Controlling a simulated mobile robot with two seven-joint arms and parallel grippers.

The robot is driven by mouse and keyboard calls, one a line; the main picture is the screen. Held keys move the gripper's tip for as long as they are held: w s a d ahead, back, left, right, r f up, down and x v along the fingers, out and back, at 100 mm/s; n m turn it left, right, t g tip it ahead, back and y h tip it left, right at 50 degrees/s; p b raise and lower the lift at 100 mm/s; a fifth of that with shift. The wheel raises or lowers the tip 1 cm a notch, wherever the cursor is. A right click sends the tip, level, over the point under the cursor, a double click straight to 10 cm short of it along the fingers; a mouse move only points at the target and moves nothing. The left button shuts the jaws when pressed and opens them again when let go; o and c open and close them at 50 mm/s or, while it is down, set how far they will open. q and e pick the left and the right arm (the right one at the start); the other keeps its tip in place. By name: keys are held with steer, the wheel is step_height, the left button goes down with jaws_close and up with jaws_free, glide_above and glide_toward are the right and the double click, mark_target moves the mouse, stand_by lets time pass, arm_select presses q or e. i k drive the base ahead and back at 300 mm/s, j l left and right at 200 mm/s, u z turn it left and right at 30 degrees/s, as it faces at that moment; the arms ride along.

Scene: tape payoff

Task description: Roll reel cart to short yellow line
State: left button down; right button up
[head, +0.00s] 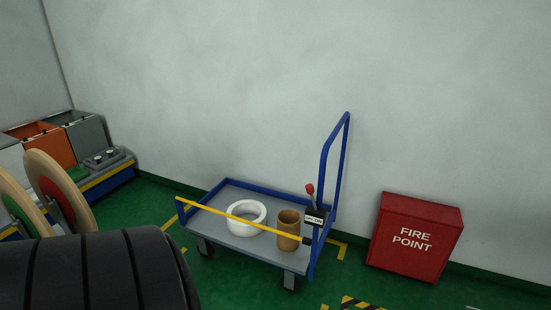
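The reel cart (262,249) stands on the green floor near the wall, with a grey deck, blue rim and a tall blue push handle (324,160) at its right end. A white ring-shaped roll (262,206) and a brown tube (288,228) sit on the deck. A yellow bar (215,214) runs along its near side. A red-knobbed lever (310,189) with a small label stands by the handle. Yellow floor marks show beside the cart (343,251) and at the bottom edge; I cannot tell which is the short yellow line. Neither gripper is in view.
A red fire point box (415,237) stands right of the cart against the wall. A blue-framed bench (108,181) with bins and large reels (53,190) is at left. Black-and-yellow striped tape (358,303) lies at the bottom. The floor at lower left is hidden.

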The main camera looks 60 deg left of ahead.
mark_target(208, 226)
steer(key=u, duration=1.95)
